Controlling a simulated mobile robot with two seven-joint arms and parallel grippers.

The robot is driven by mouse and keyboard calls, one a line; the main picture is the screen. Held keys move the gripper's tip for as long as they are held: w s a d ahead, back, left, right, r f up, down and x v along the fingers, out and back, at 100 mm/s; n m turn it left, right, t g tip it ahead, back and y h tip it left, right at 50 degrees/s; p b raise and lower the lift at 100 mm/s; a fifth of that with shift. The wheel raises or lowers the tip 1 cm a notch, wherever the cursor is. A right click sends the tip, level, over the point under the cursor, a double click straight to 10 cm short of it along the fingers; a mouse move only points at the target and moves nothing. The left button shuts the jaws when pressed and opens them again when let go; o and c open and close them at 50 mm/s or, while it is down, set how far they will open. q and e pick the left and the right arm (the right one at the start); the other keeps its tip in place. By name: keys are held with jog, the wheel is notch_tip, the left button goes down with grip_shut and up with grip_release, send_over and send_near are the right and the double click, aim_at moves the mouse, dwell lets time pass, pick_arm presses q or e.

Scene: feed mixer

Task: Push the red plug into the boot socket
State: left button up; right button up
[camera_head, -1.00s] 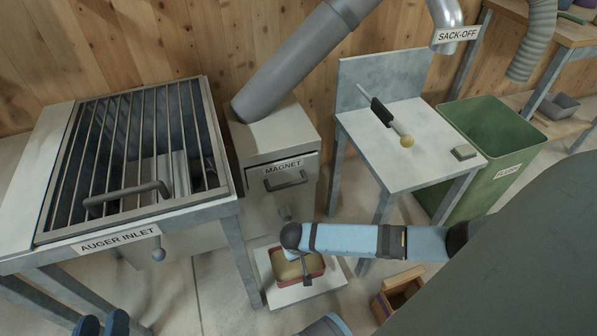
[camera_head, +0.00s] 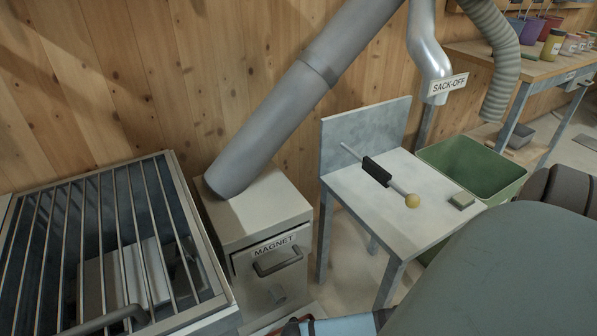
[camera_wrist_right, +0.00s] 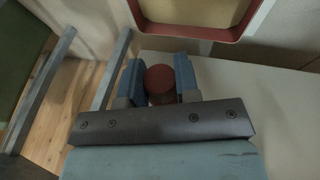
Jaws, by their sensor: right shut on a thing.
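In the right wrist view my right gripper (camera_wrist_right: 159,80) is shut on the red plug (camera_wrist_right: 160,84), whose round dark-red end shows between the two blue fingers. In the head view the gripper and plug are out of frame; only a bit of my light-blue right arm shows at the bottom edge. My left gripper is not in view.
A red-rimmed tray (camera_wrist_right: 238,36) lies just beyond the fingers on a pale surface (camera_wrist_right: 270,110). The auger inlet grate (camera_head: 120,250) is at left. A green bin (camera_head: 480,165) stands behind.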

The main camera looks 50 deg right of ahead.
jog(key=shift+s+a+r+p, duration=0.1)
jog(key=shift+p, duration=0.4)
jog(key=shift+w+d+b, duration=0.1)
jog(key=shift+w+d, duration=0.2)
jog(key=shift+w, duration=0.65)
jog(key=shift+w+d+b, duration=0.1)
jog(key=shift+w+d, duration=0.25)
jog(key=shift+w, duration=0.55)
jog(key=shift+w+d+b, duration=0.1)
jog(key=shift+w+d, duration=0.2)
jog(key=shift+w, duration=0.65)
jog(key=shift+p, duration=0.5)
jog(key=shift+p, duration=0.5)
jog(key=shift+w+d, duration=0.2)
jog(key=shift+w, duration=0.35)
jog(key=shift+w+d, duration=0.15)
jog(key=shift+w, duration=0.4)
jog(key=shift+p, duration=0.7)
dwell(1.1)
jog(key=shift+w+d, duration=0.1)
jog(key=shift+w, duration=0.25)
dwell(0.4)
